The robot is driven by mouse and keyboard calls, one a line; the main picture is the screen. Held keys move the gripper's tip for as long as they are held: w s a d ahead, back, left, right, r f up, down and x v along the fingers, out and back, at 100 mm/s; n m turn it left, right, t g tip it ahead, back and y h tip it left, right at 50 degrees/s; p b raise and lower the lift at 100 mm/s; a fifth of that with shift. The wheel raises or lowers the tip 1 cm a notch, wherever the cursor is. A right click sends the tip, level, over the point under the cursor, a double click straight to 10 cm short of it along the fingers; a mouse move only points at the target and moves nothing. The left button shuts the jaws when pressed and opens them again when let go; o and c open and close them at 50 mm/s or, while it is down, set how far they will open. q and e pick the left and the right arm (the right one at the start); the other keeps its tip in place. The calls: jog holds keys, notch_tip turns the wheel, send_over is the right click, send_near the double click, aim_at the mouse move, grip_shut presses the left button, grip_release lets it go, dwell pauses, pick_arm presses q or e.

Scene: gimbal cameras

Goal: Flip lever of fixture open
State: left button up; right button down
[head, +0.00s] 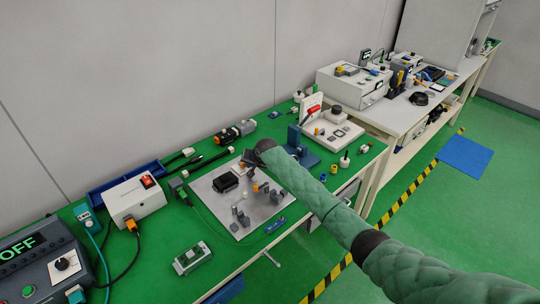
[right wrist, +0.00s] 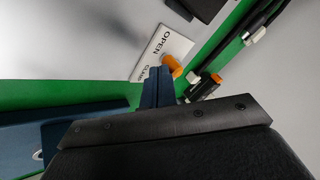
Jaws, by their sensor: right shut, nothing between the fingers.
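The fixture is a light grey plate (head: 213,197) on the green bench in the head view, bearing a black block (head: 225,183) and small grey posts. Its lever has an orange knob (right wrist: 172,65), by a white label (right wrist: 148,55) reading OPEN and, below, a partly hidden word, in the right wrist view. My right gripper (right wrist: 158,72) is shut and empty. Its fingertips are close beside the knob; I cannot tell whether they touch. In the head view my right gripper (head: 250,157) is over the plate's far right corner, hiding part of it. My left gripper is not in view.
A blue stand (head: 305,156) is right of my wrist, near a white panel with a red handle (head: 313,110). Black cables (head: 213,160) and an orange-black device (head: 235,132) lie behind the plate. A white box with a red switch (head: 135,198) is at left.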

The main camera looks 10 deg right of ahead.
jog(key=shift+a+r, duration=0.1)
jog(key=shift+a, duration=0.15)
jog(key=shift+s+d, duration=0.1)
jog(key=shift+d, duration=0.05)
jog(key=shift+w+d+b, duration=0.1)
jog(key=shift+w+b, duration=0.25)
jog(key=shift+w, duration=0.45)
